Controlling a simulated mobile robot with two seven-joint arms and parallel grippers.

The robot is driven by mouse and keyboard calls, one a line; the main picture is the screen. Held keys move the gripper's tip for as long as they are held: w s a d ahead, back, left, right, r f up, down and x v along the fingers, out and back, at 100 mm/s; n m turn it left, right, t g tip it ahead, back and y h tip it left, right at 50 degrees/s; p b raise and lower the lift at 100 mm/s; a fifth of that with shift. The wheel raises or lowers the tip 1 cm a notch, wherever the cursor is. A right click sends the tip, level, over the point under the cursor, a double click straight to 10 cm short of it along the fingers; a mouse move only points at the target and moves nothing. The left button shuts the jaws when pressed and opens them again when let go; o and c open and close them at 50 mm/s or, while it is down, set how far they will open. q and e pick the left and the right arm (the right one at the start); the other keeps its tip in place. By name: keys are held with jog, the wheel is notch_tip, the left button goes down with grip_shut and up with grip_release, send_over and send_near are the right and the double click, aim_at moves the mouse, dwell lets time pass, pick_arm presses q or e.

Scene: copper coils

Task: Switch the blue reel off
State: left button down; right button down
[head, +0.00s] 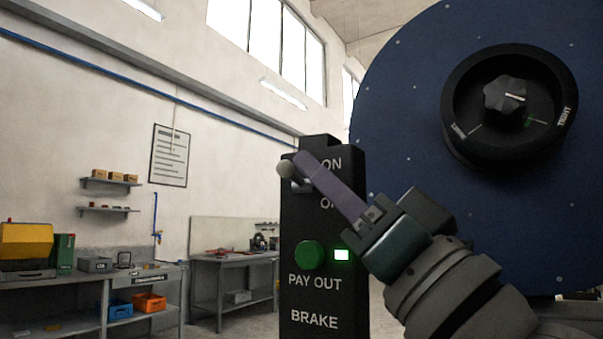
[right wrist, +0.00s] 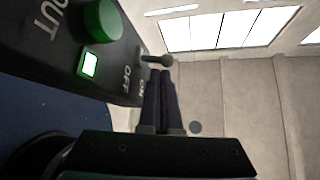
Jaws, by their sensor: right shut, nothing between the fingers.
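The blue reel (head: 410,110) fills the right of the head view, with a black round hub and dial (head: 505,97) on it. A black control box (head: 315,225) stands at its left edge. A small indicator (head: 342,255) is lit green. My right gripper (head: 303,160) is shut and empty, its fingertips close by the knob; I cannot tell whether they touch. My left gripper is out of view.
A green button (head: 309,255) sits below the switch, above the PAY OUT and BRAKE labels. Workbenches (head: 235,258) with tools and bins stand along the far left wall, well back. The space left of the box looks clear.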

jog(key=shift+f+n+g+y+b, duration=0.15)
jog(key=shift+n+g+y+b, duration=0.35)
jog(key=shift+n, duration=0.3)
